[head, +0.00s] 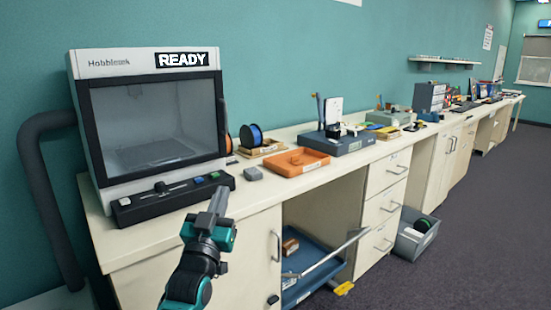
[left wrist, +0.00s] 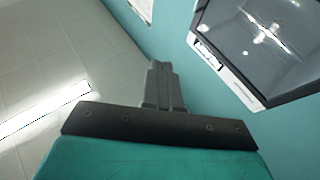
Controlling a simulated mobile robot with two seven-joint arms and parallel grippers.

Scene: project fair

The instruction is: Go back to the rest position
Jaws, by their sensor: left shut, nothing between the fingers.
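My left gripper (head: 217,200) is shut and empty. In the head view it points up and away, in front of the control bar of the enclosed machine and a little above the bench front edge. In the left wrist view the closed fingers (left wrist: 160,85) are pressed together, with the ceiling, teal wall and machine's window behind them. My right gripper is in neither view.
The machine (head: 150,120) has a clear front window and a READY sign. Its control bar (head: 170,199) is close to my left gripper.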

